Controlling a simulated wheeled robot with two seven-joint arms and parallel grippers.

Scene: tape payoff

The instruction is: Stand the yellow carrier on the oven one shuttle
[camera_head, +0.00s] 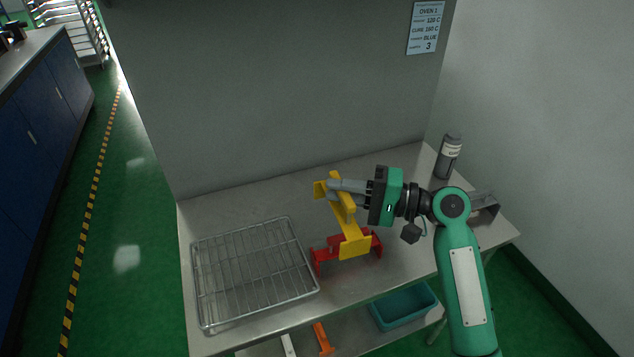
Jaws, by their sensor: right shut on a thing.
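The yellow carrier (354,243) is in the jaws of my right gripper (338,190), which is shut on its upper part. It is tilted and hangs above the steel bench, with its lower end in front of a red carrier-like piece (375,244). I cannot tell whether the two touch. A wire rack (251,270) with a raised rim lies empty on the bench to the left; it looks like the shuttle, under the wall with the Oven 1 sign (428,28). My left gripper is not in view.
A grey bottle (448,157) stands at the bench's back right, near a grey metal bracket (484,205). Below the bench (215,212) are a teal bin (404,306), an orange piece (323,338) and a white piece (288,345). The bench behind the rack is clear.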

